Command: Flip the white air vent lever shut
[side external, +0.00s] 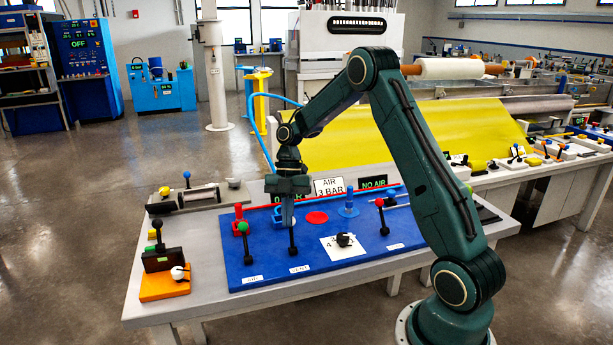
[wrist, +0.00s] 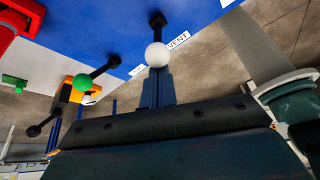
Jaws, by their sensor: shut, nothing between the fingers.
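The vent lever (side external: 292,240) is a black stem on a black base on the blue panel (side external: 265,265), behind a VENT label. Its white ball knob (wrist: 156,55) shows in the wrist view, right at my fingertips; in the side view my gripper hides the knob. The stem looks near upright in the side view. My gripper (side external: 288,222) points down over the lever with its fingers shut and empty. In the wrist view the shut fingers (wrist: 157,80) end behind or against the white ball; I cannot tell whether they touch.
A green-knobbed lever (side external: 243,230) stands left of the vent lever, and a red-knobbed lever (side external: 381,215) stands right. A white plate (side external: 350,252) with a black knob, a red disc (side external: 317,217) and a blue fitting (side external: 348,208) are close by. An orange block (side external: 160,286) sits left.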

